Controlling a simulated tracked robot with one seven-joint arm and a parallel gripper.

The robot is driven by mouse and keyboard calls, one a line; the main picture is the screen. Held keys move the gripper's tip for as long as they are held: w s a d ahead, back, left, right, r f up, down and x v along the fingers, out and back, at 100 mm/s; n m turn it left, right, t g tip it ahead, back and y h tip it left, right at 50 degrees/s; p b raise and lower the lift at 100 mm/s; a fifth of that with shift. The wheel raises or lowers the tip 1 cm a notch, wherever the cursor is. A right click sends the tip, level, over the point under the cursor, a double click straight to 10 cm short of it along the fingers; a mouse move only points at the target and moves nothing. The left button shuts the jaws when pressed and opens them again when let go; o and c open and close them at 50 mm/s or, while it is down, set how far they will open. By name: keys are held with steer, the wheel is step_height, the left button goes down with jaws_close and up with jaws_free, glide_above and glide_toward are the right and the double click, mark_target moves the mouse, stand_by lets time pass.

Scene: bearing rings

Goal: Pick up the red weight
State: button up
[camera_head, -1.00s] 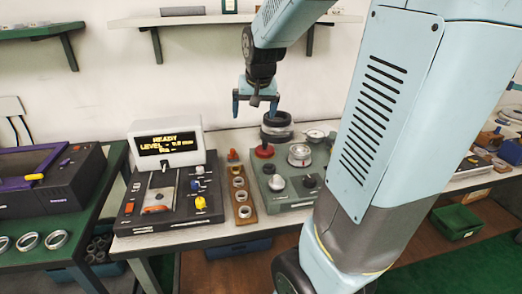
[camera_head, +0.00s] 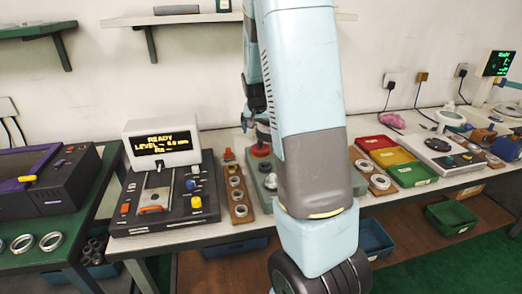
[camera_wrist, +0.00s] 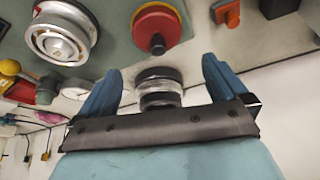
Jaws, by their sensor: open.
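The red weight (camera_head: 261,150) is a round red disc on the grey-green station in the middle of the bench, partly hidden by my arm in the head view. In the head view my arm hides most of the gripper. A black and silver cylinder (camera_wrist: 159,84) shows between the fingers in the wrist view.
A silver bearing ring (camera_wrist: 62,33) lies near the disc. A rack with several rings (camera_head: 237,195) and a tester with a lit display (camera_head: 165,143) stand to the left. Red, yellow and green trays (camera_head: 393,157) are to the right.

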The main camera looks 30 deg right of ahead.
mark_target(260, 141)
steer(key=x, duration=0.4)
steer(key=shift+d+f, duration=0.1)
steer(key=shift+f, duration=0.1)
steer(key=shift+x, duration=2.65)
steer(key=shift+s, duration=0.25)
steer(key=shift+c, duration=0.5)
steer(key=c, duration=1.3)
